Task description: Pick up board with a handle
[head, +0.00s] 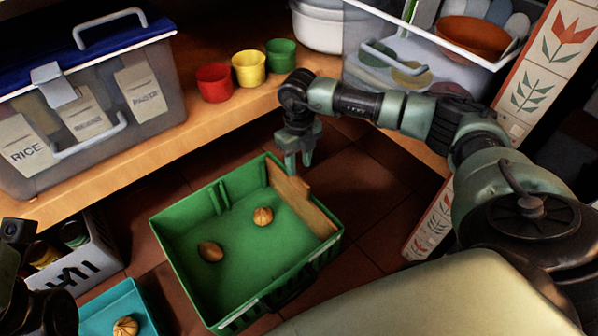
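A light wooden board (300,203) stands on edge, leaning along the right inner wall of a green crate (222,316). Its upper end reaches the crate's far right corner, and I cannot make out its handle clearly. My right gripper (298,163) points down just above that upper end. Its fingers look apart with nothing between them, and I cannot tell whether they touch the board. Dark parts of my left arm show at the lower left edge, but its gripper fingers are not visible.
Two onion-like items (263,216) lie in the crate. A teal box (98,306) and a grey crate (95,262) stand left of it on the tiled floor. The shelf above holds a lidded bin (150,80), red, yellow and green cups (248,69), and a clear bin (400,50).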

